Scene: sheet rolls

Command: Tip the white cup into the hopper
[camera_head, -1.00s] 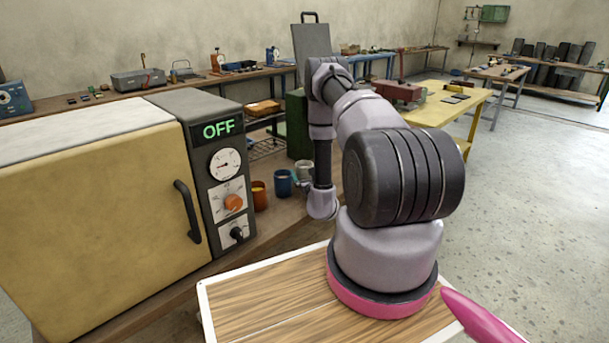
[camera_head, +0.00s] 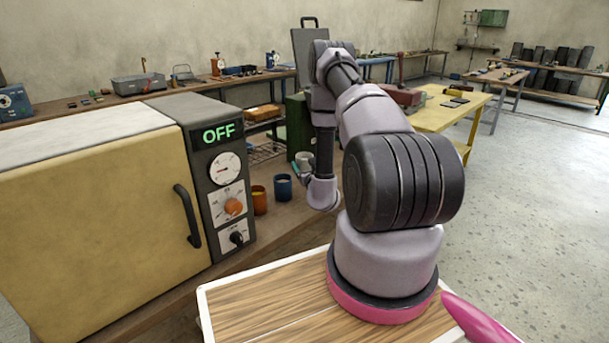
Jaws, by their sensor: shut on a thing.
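The white cup (camera_head: 304,158) is small in the head view, just left of my arm's wrist, in front of a dark green box. My gripper (camera_head: 299,168) is at the cup and shut on it; the fingers are tiny and partly hidden by my wrist. The cup looks upright and held above the bench. The dark green box (camera_head: 297,122) with a raised grey lid (camera_head: 311,55) stands behind my arm and may be the hopper; its opening is hidden by my arm.
An orange-brown cup (camera_head: 259,199) and a blue cup (camera_head: 283,187) stand on the wooden bench (camera_head: 290,212), left of my wrist. A yellow oven (camera_head: 100,225) with a panel reading OFF fills the left. A yellow table (camera_head: 440,112) stands behind right.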

